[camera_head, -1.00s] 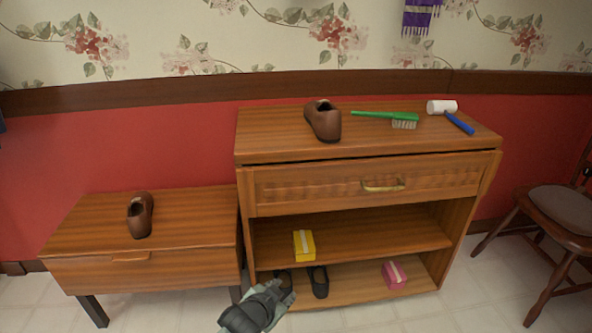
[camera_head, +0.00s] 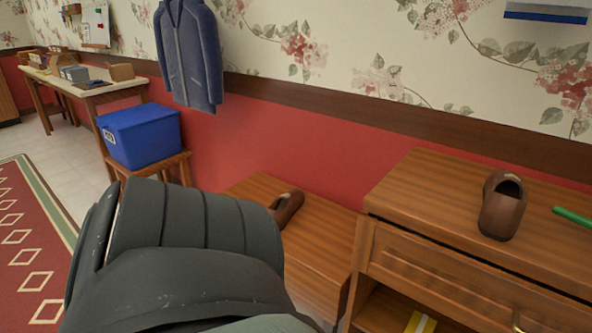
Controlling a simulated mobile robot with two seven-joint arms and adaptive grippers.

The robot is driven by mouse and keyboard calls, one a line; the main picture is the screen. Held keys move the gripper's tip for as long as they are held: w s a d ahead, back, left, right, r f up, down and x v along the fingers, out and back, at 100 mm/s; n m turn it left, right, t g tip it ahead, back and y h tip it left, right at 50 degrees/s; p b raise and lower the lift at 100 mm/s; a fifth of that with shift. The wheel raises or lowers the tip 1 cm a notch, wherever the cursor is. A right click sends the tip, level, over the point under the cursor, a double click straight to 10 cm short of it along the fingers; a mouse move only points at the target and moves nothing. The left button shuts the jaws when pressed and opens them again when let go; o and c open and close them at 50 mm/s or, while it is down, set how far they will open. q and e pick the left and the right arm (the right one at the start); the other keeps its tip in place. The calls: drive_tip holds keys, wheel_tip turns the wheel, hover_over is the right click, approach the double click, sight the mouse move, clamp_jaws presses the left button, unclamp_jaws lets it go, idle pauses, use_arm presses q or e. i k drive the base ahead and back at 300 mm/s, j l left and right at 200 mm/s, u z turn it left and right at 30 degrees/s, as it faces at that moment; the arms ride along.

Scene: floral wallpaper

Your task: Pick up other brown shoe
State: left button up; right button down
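One brown shoe (camera_head: 503,207) stands on top of the taller wooden cabinet (camera_head: 430,185) at the right. Another brown shoe (camera_head: 287,208) lies on the lower wooden side table (camera_head: 318,240), partly hidden behind my large dark grey arm link. That arm fills the lower left and middle of the view. Neither gripper's fingers show, so I cannot see how near they are to either shoe.
A green brush handle (camera_head: 573,216) lies right of the cabinet shoe. A yellow box (camera_head: 420,323) shows on the shelf below. A blue bin (camera_head: 140,135) sits on a stool at the left, beyond a red rug (camera_head: 30,245). A blue jacket (camera_head: 189,55) hangs on the wall.

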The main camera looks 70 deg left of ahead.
sight(282, 209)
drive_tip(key=i+l+u, duration=0.1)
drive_tip(key=u, duration=0.3)
drive_tip(key=i+l+u, duration=0.1)
drive_tip(key=u, duration=0.35)
drive_tip(key=i+l+u, duration=0.15)
drive_tip(key=u, duration=1.55)
drive_tip(key=j+z, duration=0.1)
drive_tip(key=z, duration=0.3)
drive_tip(key=i+j+z, duration=0.1)
drive_tip(key=z, duration=0.3)
drive_tip(key=j+z, duration=0.15)
drive_tip(key=z, duration=0.25)
drive_tip(key=j+z, duration=0.15)
drive_tip(key=z, duration=0.25)
drive_tip(key=k+j+z, duration=0.2)
drive_tip(key=j, duration=0.15)
drive_tip(key=j+z, duration=0.25)
drive_tip(key=k+j+z, duration=0.2)
drive_tip(key=j, duration=0.2)
drive_tip(key=k+j+z, duration=0.1)
drive_tip(key=j, duration=0.25)
drive_tip(key=k+j+z, duration=0.1)
drive_tip(key=j, duration=0.25)
drive_tip(key=k+j+z, duration=0.1)
drive_tip(key=k+j, duration=0.15)
